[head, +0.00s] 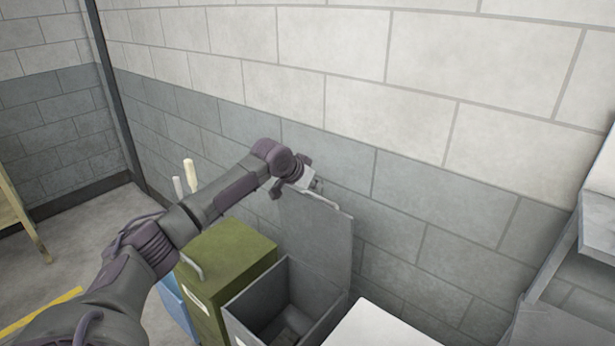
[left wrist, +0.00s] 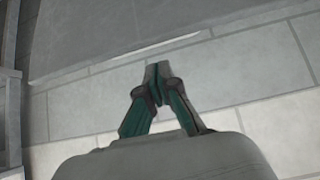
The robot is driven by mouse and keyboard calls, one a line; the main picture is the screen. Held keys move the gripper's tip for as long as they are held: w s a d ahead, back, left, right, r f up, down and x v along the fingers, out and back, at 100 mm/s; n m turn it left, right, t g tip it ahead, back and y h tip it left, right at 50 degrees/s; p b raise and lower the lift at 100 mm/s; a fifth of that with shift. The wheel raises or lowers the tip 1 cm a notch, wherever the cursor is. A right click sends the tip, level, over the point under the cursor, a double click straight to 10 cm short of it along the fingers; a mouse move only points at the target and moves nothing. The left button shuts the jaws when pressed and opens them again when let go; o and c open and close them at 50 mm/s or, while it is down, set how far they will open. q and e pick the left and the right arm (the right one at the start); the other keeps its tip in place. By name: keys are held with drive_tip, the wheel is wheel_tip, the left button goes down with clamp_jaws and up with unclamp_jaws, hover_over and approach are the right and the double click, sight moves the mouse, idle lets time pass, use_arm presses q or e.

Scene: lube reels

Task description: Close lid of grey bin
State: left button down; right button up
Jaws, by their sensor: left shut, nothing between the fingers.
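The grey bin (head: 256,300) stands in the lower middle of the head view. Its lid (head: 322,235) is open and stands upright along the wall side, and the inside of the bin shows. A light handle runs along the lid's top edge. My left gripper (head: 314,186) is at the top left corner of the lid, by the handle; I cannot tell if it touches. In the left wrist view, the left gripper (left wrist: 158,72) has its fingertips together and empty, with the grey lid (left wrist: 110,35) beyond them. My right gripper is not in view.
A green bin (head: 228,250) with a closed lid stands left of the grey one, and a blue bin (head: 172,298) is beyond it. A white surface (head: 375,328) lies right of the grey bin. A block wall (head: 420,190) stands close behind the lid. Grey shelving (head: 570,250) is at right.

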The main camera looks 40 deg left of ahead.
sight(309, 200)
use_arm(q)
drive_tip(key=x, duration=0.2)
drive_tip(key=shift+w+f, duration=0.2)
drive_tip(key=shift+w, duration=0.1)
drive_tip(key=s, duration=0.1)
drive_tip(key=s+f+p, duration=0.1)
drive_tip(key=s+p, duration=0.1)
drive_tip(key=shift+s+a+f, duration=0.15)
drive_tip(key=shift+s+f, duration=0.1)
drive_tip(key=shift+f, duration=0.05)
drive_tip(key=shift+s+f, duration=0.1)
drive_tip(key=shift+s, duration=0.05)
drive_tip(key=shift+f, duration=0.1)
drive_tip(key=shift+s+f, duration=0.1)
drive_tip(key=shift+s, duration=0.05)
